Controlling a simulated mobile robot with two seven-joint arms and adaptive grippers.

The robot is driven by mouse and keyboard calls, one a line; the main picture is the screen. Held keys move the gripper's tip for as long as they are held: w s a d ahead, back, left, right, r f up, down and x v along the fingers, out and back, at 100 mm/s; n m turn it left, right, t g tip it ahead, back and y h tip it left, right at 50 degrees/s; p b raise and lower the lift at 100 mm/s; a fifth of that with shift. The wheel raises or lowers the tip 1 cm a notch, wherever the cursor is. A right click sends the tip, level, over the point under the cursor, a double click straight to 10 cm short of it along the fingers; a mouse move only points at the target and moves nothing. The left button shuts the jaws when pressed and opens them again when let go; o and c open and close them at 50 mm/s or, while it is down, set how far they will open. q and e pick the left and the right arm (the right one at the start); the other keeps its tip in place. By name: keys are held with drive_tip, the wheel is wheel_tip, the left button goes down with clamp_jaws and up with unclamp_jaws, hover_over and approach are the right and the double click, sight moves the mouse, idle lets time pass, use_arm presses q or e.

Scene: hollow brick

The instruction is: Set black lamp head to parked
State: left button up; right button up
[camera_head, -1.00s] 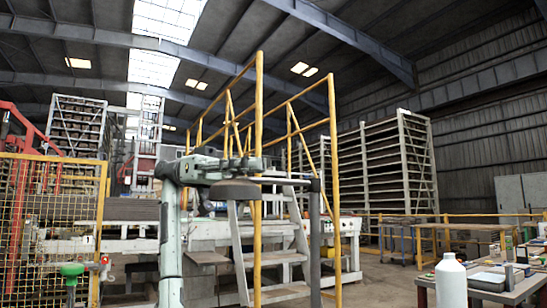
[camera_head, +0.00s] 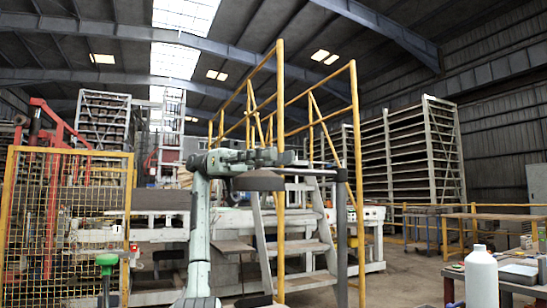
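The black lamp head (camera_head: 258,181) is a dark, shallow round shade near the middle of the head view. A thin arm joins it to a dark upright post (camera_head: 341,245) on its right. My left arm rises from the bottom and bends right at the top. My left gripper (camera_head: 282,157) lies level just above the lamp head and its thin arm. They overlap in the picture, so I cannot tell whether they touch. The gripper's fingers are small and seen from the side, so their opening is unclear. My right gripper is not in view.
A white bottle (camera_head: 481,277) stands at the lower right beside a cluttered workbench (camera_head: 515,288). A green-topped post (camera_head: 106,262) is at the lower left, before a yellow mesh fence (camera_head: 75,215). Yellow-railed steps (camera_head: 300,248) stand behind the lamp.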

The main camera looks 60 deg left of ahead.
use_arm(q)
wheel_tip(320, 180, up, 10)
idle(1.2)
drive_tip(key=shift+d+f, duration=0.1)
idle(0.7)
